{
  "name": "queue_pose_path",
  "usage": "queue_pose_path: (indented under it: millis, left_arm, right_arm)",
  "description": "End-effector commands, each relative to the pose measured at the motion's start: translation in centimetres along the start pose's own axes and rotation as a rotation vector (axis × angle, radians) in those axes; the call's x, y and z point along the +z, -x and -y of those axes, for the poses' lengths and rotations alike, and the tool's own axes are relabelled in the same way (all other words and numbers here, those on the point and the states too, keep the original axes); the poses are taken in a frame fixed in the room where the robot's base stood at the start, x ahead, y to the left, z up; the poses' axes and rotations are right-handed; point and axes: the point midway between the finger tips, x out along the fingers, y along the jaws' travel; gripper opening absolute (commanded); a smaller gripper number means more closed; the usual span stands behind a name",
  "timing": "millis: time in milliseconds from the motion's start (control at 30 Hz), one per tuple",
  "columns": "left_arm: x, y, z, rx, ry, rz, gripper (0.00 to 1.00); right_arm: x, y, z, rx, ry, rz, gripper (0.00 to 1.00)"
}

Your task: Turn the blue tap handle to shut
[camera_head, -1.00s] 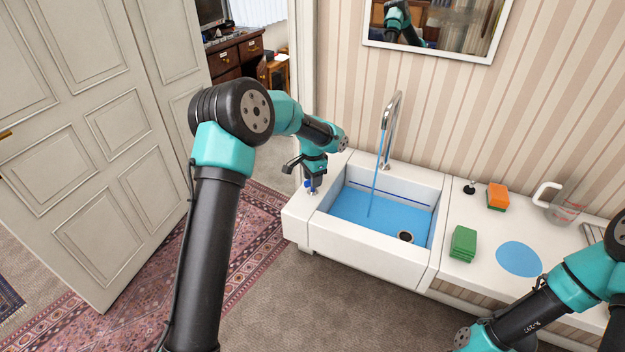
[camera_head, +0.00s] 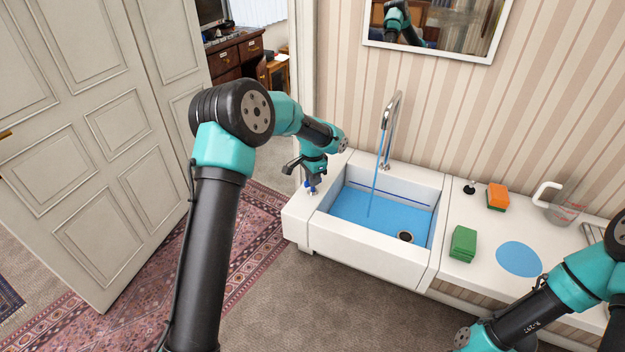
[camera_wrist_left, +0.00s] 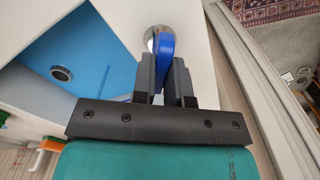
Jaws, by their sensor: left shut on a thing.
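The blue tap handle (camera_wrist_left: 165,48) sits on a round metal base on the white ledge at the left of the sink, and a bit of it shows in the head view (camera_head: 307,184). My left gripper (camera_wrist_left: 165,75) is shut on the handle, with a dark finger on each side; in the head view it points down at the ledge (camera_head: 312,186). A blue stream of water (camera_head: 376,175) runs from the metal spout (camera_head: 391,125) into the sink (camera_head: 330,235), which holds blue water. My right gripper is out of the picture; only part of my right arm shows.
On the counter right of the sink are a green sponge block (camera_head: 463,243), an orange sponge (camera_head: 497,197), a black stopper (camera_head: 470,187), a blue disc (camera_head: 518,259) and a clear jug (camera_head: 565,207). A mirror (camera_head: 440,28) hangs above. A white door (camera_head: 90,130) stands at left.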

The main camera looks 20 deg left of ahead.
Motion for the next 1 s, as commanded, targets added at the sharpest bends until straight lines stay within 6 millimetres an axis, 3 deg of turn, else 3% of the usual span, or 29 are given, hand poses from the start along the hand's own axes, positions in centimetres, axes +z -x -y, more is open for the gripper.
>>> queue_pose_path:
  millis: [500,1000]
  left_arm:
    - [-0.01,0.03,0.00,0.000,-0.372,0.000,0.00]
    - [-0.01,0.04,0.00,0.000,-0.459,0.000,0.00]
  right_arm:
    - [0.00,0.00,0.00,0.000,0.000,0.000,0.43]
    - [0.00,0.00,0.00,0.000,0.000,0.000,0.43]
